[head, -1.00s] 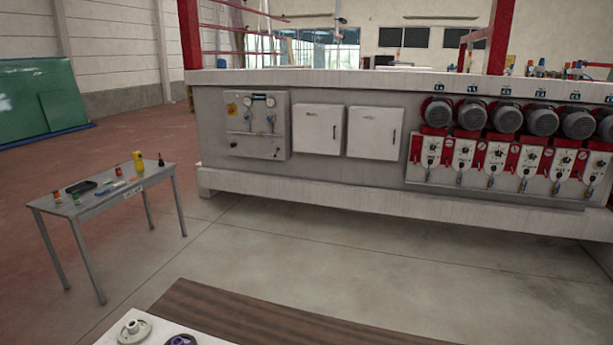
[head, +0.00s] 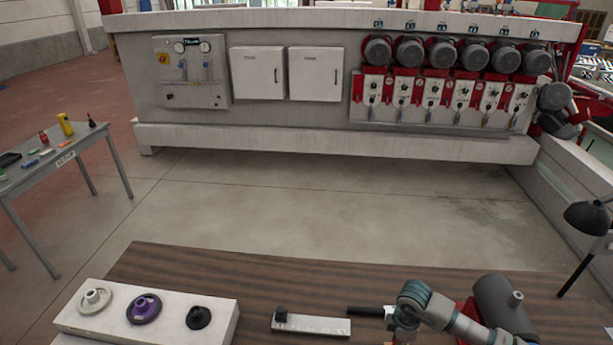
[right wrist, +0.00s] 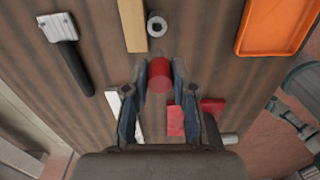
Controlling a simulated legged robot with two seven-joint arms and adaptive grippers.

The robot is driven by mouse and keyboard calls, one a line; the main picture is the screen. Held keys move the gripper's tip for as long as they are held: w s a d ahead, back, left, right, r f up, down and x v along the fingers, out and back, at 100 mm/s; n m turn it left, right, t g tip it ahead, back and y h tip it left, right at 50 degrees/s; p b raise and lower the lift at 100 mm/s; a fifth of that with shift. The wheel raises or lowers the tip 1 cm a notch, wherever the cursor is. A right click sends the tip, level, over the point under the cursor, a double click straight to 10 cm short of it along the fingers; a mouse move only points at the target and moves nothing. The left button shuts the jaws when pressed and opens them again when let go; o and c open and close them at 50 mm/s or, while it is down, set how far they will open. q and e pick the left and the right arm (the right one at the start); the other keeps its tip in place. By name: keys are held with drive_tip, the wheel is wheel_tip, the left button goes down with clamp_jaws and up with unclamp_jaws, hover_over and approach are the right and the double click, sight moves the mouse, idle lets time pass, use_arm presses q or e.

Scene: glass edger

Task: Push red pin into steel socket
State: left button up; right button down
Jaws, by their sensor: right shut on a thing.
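The red pin (right wrist: 159,74) is between the two blue-grey fingers of my right gripper (right wrist: 154,77) in the right wrist view. The fingers are shut on it. The steel socket (right wrist: 156,24), a round metal ring with a dark hole, is on the brown wooden bench (right wrist: 210,55) just beyond the pin. Pin and socket appear apart in the picture; the height between them cannot be told. In the head view part of my right arm (head: 425,303) is at the bottom right; the pin and socket are not visible there. My left gripper is not in view.
In the wrist view, a wooden strip (right wrist: 132,24) lies beside the socket, an orange tray (right wrist: 243,48) right, a black-handled tool (right wrist: 73,67) left, and a red block (right wrist: 190,118) near the gripper. A black lamp (head: 588,216) stands at the head view's right.

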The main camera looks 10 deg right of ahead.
drive_tip(key=shift+s+d+f+m+b, duration=0.2)
drive_tip(key=shift+d+f+m+b, duration=0.65)
drive_tip(key=shift+d+f+m, duration=0.2)
idle(1.1)
drive_tip(key=shift+f+b, duration=1.9)
drive_tip(key=shift+f, duration=0.5)
drive_tip(key=c, duration=0.9)
unclamp_jaws()
drive_tip(key=shift+o, duration=0.2)
drive_tip(key=shift+r, duration=0.1)
drive_tip(key=shift+r, duration=0.25)
wheel_tip(320, 180, up, 11)
drive_tip(key=shift+r, duration=0.15)
